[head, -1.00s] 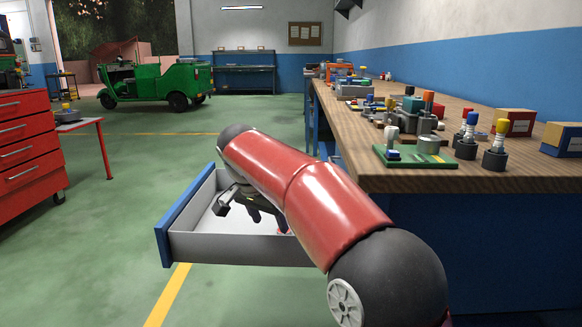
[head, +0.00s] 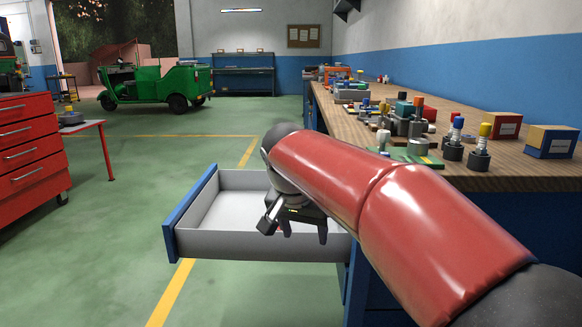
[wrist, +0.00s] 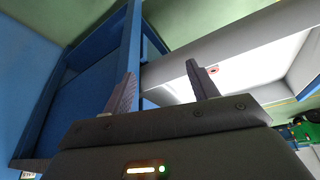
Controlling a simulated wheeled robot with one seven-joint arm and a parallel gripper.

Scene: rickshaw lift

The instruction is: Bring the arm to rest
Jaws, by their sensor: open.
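My red arm with dark joints reaches in from the lower right of the head view, ending at my gripper (head: 296,229). The gripper is open, with its fingers pointing down in front of the open drawer (head: 200,243) as seen in the head view. In the wrist view, nothing shows between the two spread fingers (wrist: 160,76). The drawer's pale wall (wrist: 240,42) lies beyond them. A small red thing (wrist: 213,70) shows near the right finger, inside the drawer; it is too small to name.
The wooden workbench (head: 480,182) holds blocks, a green-based fixture (head: 420,157) and several knobbed pieces close to my arm. A red tool cabinet (head: 30,150) stands at left. Green floor (head: 120,235) is free between. A green rickshaw (head: 160,84) stands far back.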

